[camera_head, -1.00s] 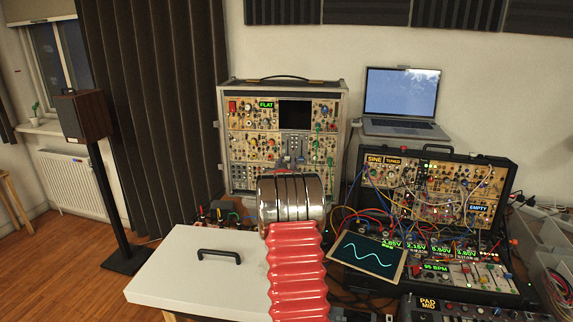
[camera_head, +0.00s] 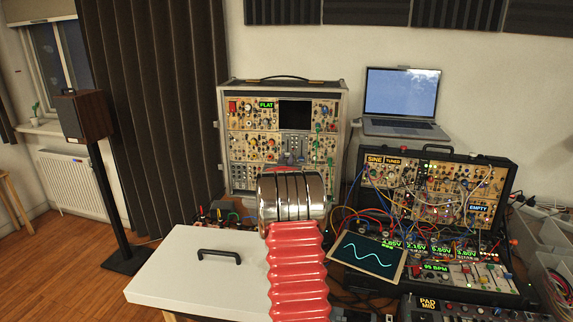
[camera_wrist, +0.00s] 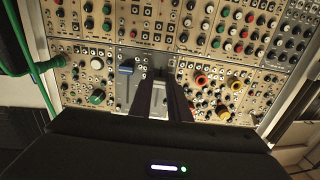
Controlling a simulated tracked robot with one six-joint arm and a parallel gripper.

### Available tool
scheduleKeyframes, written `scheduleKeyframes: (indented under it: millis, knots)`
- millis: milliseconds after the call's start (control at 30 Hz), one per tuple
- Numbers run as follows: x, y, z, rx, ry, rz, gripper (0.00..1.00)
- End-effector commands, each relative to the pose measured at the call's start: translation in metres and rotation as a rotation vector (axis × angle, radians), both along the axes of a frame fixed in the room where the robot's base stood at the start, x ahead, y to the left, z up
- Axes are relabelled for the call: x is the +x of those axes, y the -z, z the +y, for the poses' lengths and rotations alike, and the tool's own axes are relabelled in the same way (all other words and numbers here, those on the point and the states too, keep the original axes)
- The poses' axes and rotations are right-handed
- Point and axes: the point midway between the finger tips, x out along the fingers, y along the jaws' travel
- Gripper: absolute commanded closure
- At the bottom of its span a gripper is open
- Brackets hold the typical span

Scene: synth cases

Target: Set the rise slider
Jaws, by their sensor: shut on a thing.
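The slider module (camera_wrist: 128,92) is a grey panel low in the modular rack, in the middle of the wrist view. It carries a blue slider cap (camera_wrist: 126,70), left of my jaws and apart from them. My gripper (camera_wrist: 161,76) is at the panel, its dark fingers closed together on a small slider cap that they mostly hide. I cannot read the slider's label or its exact height. In the head view, the rack (camera_head: 283,88) stands against the wall, and my red and chrome arm hides my gripper there.
A green cable (camera_wrist: 40,66) hangs at the left of the wrist view, close to the panel. Knobs surround the slider module. In the head view, a patched synth case (camera_head: 508,180), a waveform screen (camera_head: 368,253) and a white cabinet top (camera_head: 175,265) lie around the arm.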

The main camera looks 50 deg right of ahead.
Motion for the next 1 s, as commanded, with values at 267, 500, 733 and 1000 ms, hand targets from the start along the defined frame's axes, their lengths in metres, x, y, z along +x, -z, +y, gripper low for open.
scheduleKeyframes:
  millis: [267, 500, 733, 1000]
  knots:
    - [0.0014, -0.0176, 0.0013, -0.001, -0.003, 0.0, 1.0]
    - [0.0015, -0.0174, 0.0014, -0.001, -0.003, 0.0, 0.77]
    - [0.0008, -0.0171, 0.0008, -0.001, -0.002, -0.001, 0.64]
    - [0.0, -0.0171, 0.0016, -0.001, -0.001, -0.001, 0.64]
